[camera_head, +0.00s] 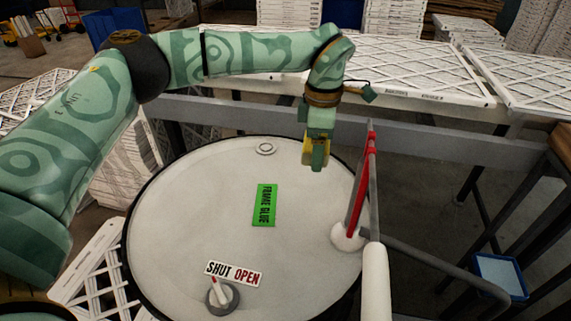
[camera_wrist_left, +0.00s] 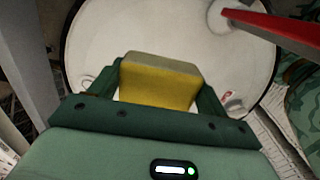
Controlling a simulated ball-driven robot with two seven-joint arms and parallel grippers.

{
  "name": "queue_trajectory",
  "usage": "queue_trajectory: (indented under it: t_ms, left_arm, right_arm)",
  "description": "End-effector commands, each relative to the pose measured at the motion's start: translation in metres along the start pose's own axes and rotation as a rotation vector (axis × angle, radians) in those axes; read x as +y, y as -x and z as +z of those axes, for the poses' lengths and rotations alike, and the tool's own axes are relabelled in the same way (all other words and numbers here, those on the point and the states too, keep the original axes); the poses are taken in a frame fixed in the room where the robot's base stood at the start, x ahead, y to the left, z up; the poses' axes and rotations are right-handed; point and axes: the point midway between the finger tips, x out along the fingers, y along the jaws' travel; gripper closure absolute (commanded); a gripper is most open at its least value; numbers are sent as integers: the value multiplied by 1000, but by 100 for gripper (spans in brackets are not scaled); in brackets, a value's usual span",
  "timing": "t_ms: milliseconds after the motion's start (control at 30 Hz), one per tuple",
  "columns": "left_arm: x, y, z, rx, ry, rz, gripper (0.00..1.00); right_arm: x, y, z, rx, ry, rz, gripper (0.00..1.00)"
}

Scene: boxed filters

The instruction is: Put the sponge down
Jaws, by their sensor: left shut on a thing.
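My left gripper (camera_head: 316,160) reaches in from the left and points down over the far right part of a white drum lid (camera_head: 200,205). It is shut on a yellow sponge (camera_head: 309,152) with a greyish-green layer. In the left wrist view the sponge (camera_wrist_left: 158,85) sits between the two green fingers, with the drum lid (camera_wrist_left: 110,30) behind it. Whether the sponge touches the lid or hangs above it, I cannot tell. My right gripper is not in view.
The lid carries a green "FRAME GLUE" label (camera_head: 264,205), a SHUT/OPEN knob (camera_head: 221,296) and a pump with a red lever (camera_head: 360,185). A grey rail and table with white framed filters (camera_head: 400,70) stand behind. A blue-white tray (camera_head: 498,275) is at right. The lid's left side is clear.

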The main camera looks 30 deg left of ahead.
Motion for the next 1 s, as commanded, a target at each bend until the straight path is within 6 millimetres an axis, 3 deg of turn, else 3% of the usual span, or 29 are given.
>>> queue_trajectory:
  t_ms: [33,233,400,633,900,1000]
  left_arm:
    - [10,-12,-10,2,7,-4,48]
    - [52,-41,-52,2,8,-6,48]
    - [68,-68,-68,2,2,-5,48]
    - [77,-80,-77,1,1,-2,48]
    - [85,-120,-85,2,0,-4,48]
    - [85,-119,-85,1,0,-1,48]
  right_arm:
    - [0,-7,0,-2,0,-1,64]
    - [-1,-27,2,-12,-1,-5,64]
    - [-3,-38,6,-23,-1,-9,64]
    - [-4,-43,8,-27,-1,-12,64]
    - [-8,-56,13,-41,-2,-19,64]
    - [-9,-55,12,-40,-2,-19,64]
